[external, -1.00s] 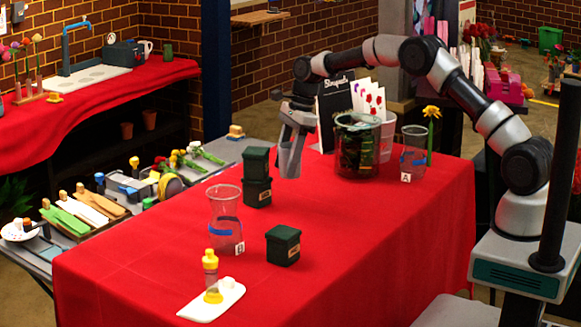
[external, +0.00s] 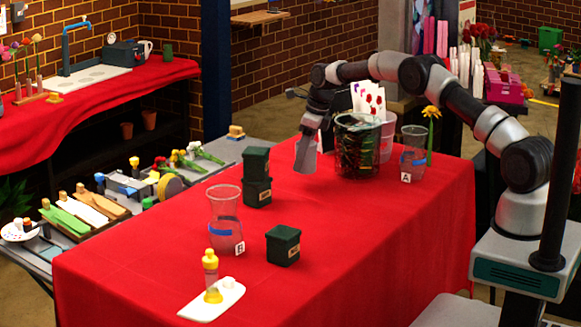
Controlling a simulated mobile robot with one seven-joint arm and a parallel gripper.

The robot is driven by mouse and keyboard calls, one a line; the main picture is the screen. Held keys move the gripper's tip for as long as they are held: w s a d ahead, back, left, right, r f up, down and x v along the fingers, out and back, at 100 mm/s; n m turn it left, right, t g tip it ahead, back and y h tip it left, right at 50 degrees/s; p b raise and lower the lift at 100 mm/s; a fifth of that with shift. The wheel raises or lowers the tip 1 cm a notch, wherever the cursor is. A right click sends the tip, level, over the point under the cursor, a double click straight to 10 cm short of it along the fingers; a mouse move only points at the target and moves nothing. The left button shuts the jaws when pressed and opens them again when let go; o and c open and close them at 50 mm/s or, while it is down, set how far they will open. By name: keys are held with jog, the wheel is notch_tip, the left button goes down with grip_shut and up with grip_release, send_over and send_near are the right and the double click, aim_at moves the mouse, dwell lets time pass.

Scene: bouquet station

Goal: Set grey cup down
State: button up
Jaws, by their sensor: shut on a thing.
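The grey cup (external: 305,160) is at my gripper (external: 310,136), over the far part of the red-covered table (external: 350,235). My gripper points down and is shut on the cup. The cup looks roughly upright, slightly tilted. Its lower end appears close to the cloth; I cannot tell whether it touches. The fingers are small and dark here, and they blend partly with the cup.
A glass container with dark leaves (external: 358,150) stands just right of the cup, with beaker A (external: 413,160) beyond it. Stacked dark green boxes (external: 257,178) stand to the left. Beaker B (external: 224,225) and another green box (external: 283,246) are nearer.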

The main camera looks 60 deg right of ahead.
aim_at(303, 171)
notch_tip(303, 171, down, 4)
jog(key=shift+f, duration=0.1)
jog(key=shift+f, duration=0.15)
jog(key=o, duration=1.1)
